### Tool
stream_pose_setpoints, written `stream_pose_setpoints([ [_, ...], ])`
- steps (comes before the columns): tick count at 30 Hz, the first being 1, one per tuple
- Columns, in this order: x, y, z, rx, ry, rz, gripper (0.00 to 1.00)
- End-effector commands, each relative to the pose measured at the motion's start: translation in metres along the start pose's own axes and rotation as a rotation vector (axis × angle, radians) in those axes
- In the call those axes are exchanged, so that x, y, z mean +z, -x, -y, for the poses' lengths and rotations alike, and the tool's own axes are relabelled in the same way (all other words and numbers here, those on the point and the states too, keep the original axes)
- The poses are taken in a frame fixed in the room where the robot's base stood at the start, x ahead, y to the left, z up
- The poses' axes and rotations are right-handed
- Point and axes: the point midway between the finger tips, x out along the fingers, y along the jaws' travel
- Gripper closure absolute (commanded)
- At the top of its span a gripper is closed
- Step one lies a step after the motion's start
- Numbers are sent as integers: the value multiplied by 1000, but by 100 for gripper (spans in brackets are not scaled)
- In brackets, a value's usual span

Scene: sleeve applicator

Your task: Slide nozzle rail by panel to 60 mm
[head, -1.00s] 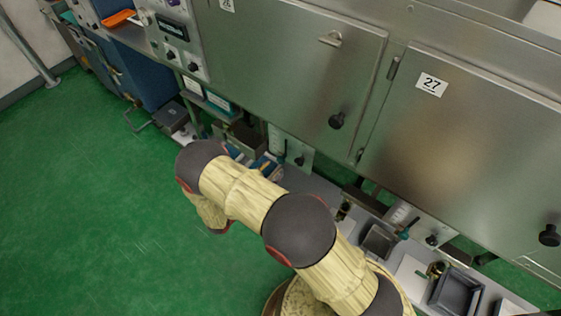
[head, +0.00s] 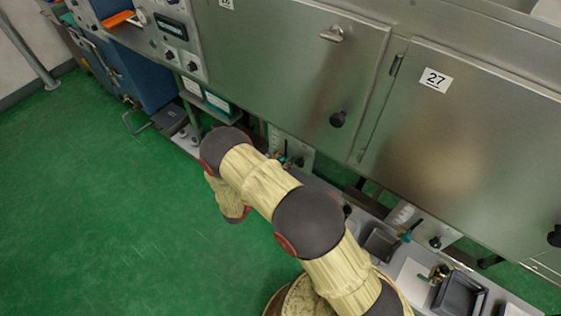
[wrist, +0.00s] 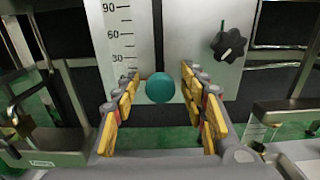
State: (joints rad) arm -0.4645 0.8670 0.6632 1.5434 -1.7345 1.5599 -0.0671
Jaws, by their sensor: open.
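A pale scale plate (wrist: 125,45) with marks 30, 60 and 90 fills the top middle of the wrist view. A round teal knob (wrist: 160,88), seen end-on, sits at the plate's lower part, below the printed 30. The rail behind it is mostly hidden. My gripper (wrist: 159,76) is open, its yellow-padded fingers on the left and right of the teal knob, with gaps visible on both sides. I cannot tell whether the fingertips reach the knob's depth. In the head view my arm hides the gripper; a scale panel (head: 292,146) shows beyond the arm.
A black knob (wrist: 229,45) is on the plate, right of the scale. Cabinet door 27 (head: 470,150) and a neighbouring door (head: 270,60) overhang the low bench. Green floor (head: 100,220) is open at left.

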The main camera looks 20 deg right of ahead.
Motion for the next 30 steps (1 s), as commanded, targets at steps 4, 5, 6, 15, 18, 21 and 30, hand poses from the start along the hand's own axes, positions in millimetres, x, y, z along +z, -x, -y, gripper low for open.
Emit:
stream_pose_setpoints([
  [4, 0, 0, 0, 0, 0, 0, 60],
  [5, 0, 0, 0, 0, 0, 0, 61],
  [6, 0, 0, 0, 0, 0, 0, 64],
  [15, 0, 0, 0, 0, 0, 0, 81],
  [18, 0, 0, 0, 0, 0, 0, 86],
  [21, 0, 0, 0, 0, 0, 0, 92],
  [30, 0, 0, 0, 0, 0, 0, 100],
])
